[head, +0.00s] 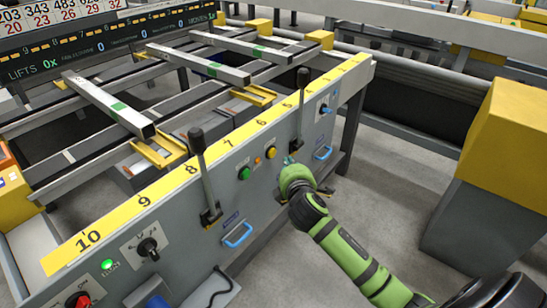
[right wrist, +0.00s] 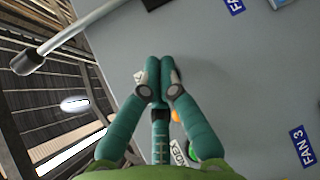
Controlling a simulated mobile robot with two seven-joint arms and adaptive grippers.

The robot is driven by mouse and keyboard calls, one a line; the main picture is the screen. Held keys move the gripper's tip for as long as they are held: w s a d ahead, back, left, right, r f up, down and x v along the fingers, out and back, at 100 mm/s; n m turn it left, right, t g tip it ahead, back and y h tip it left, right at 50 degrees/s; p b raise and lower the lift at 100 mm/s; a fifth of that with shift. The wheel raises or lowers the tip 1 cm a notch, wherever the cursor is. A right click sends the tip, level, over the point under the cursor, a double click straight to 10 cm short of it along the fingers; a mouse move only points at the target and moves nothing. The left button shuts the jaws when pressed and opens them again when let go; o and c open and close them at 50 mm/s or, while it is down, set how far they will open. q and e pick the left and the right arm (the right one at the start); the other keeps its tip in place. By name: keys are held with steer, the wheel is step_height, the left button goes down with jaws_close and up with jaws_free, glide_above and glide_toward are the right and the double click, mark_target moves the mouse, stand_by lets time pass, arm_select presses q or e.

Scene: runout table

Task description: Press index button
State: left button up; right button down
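The grey control panel (head: 262,190) carries a green button (head: 244,173) and an orange-yellow button (head: 271,152). My right gripper (head: 288,160) is just right of the orange button, close to the panel face. In the right wrist view its teal fingers (right wrist: 157,78) are together and hold nothing visible. There, a label reading "NDEX" (right wrist: 180,152) is partly covered by the gripper, and an orange button (right wrist: 176,116) shows just beside the fingers. I cannot tell whether the fingertips touch the panel. My left gripper is not in view.
Black levers (head: 205,180) and (head: 301,95) stand up from the panel on either side of the buttons. Blue handles (head: 237,235) and a black selector knob (head: 148,246) stick out. A yellow-topped block (head: 510,125) stands at the right, with open floor between.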

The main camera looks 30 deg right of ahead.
mark_target(272, 153)
steer(key=shift+w+a, duration=0.2)
steer(key=shift+w, duration=0.3)
steer(key=shift+w+a, duration=0.2)
steer(key=shift+w, duration=0.25)
steer(key=shift+w+r, duration=0.1)
stand_by(0.7)
steer(key=shift+w+a, duration=0.15)
steer(key=shift+w, duration=0.15)
